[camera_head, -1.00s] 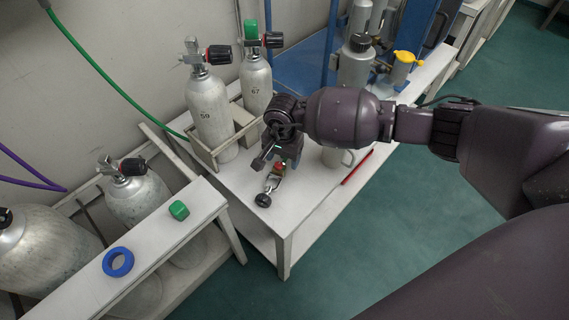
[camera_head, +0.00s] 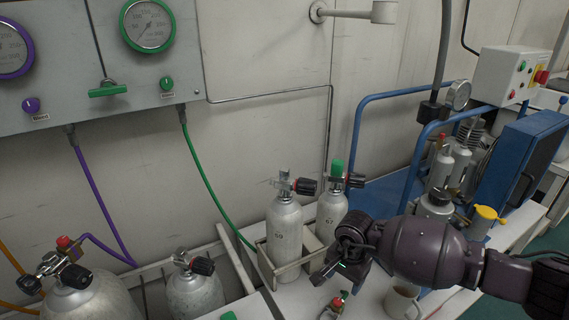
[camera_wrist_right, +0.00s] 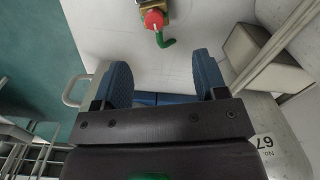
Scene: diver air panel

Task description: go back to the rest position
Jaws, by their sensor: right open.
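My right gripper (camera_head: 328,272) hangs over the white bench, in front of the two small cylinders in their rack. In the right wrist view its two blue-padded fingers (camera_wrist_right: 165,82) stand wide apart with nothing between them. A small brass fitting with a red knob (camera_head: 338,302) lies on the bench just below the gripper; in the right wrist view the red knob (camera_wrist_right: 154,19) and a green hook-shaped part show beyond the fingertips, apart from them. My left gripper is in neither view.
Cylinder 59 (camera_head: 284,235) and green-capped cylinder 67 (camera_head: 331,214) stand upright close to my right gripper. A mug (camera_head: 402,300) stands under my right forearm. A yellow-topped container (camera_head: 484,220) and a blue-framed compressor (camera_head: 515,165) are at right. The gauge panel (camera_head: 95,60) is on the wall.

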